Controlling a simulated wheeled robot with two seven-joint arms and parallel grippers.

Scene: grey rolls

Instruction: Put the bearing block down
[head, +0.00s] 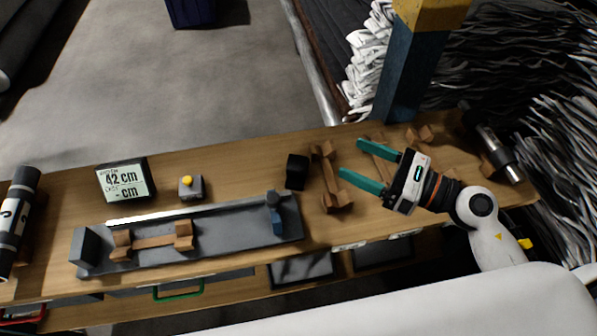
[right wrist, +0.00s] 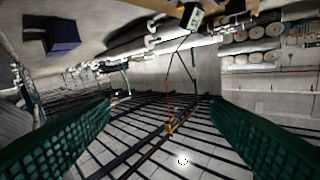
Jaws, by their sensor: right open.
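No piece is labelled as the bearing block, so I cannot tell for certain which it is. A small black block (head: 297,172) stands on the wooden bench, just left of a wooden cradle (head: 331,180). My right gripper (head: 354,159) is open over the right part of the bench, its green fingers pointing left, to the right of that block and cradle. The right wrist view shows its fingers (right wrist: 160,125) spread wide, with nothing between them. My left gripper is not in view.
A grey measuring fixture (head: 215,222) holds another wooden cradle (head: 152,240) on the left. Behind it are a display (head: 125,181) reading 42 cm and a yellow-button box (head: 191,187). Rolls lie at both bench ends. A blue-yellow post (head: 409,75) rises behind the bench.

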